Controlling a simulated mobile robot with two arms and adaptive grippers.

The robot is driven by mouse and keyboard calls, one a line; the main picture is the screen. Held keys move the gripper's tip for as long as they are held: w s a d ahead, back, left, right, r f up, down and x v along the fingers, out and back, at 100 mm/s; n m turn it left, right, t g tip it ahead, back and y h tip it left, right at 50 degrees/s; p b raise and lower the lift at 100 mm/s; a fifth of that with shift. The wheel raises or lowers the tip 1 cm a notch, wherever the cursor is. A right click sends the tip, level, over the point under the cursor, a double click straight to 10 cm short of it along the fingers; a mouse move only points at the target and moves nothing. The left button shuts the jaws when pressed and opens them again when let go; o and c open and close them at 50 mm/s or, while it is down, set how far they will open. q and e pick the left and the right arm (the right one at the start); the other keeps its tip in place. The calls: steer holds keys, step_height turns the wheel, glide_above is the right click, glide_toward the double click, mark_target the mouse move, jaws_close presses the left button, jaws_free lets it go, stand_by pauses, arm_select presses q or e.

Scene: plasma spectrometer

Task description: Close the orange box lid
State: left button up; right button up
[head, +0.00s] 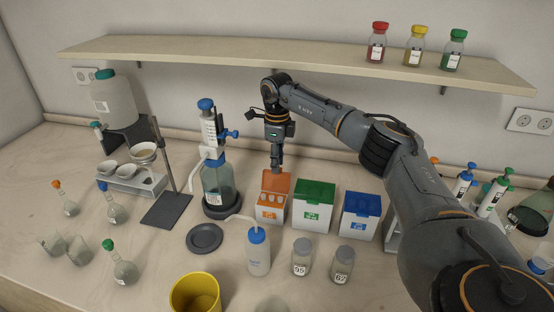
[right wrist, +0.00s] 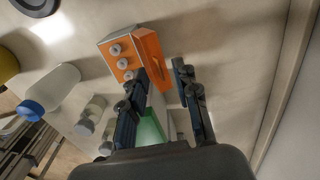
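The orange box (head: 270,213) stands on the bench, left of the green box. Its orange lid (head: 276,183) is raised at the back, and pale-capped items show in the open top. In the right wrist view the box (right wrist: 116,50) shows its row of round caps, with the lid (right wrist: 148,57) beside them. My right gripper (head: 277,167) points down at the lid's upper edge. In the right wrist view its two fingers (right wrist: 161,68) are apart, with the lid just beyond the left fingertip. Contact cannot be told. My left gripper is not in view.
The green box (head: 313,210) and blue box (head: 360,216) stand close to the right. A dispenser bottle (head: 218,180) stands to the left. A wash bottle (head: 258,254) and two labelled jars (head: 302,258) are in front. A shelf (head: 220,50) runs above.

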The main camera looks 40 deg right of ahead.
steer(key=shift+f, duration=0.45)
steer(key=shift+c, duration=0.2)
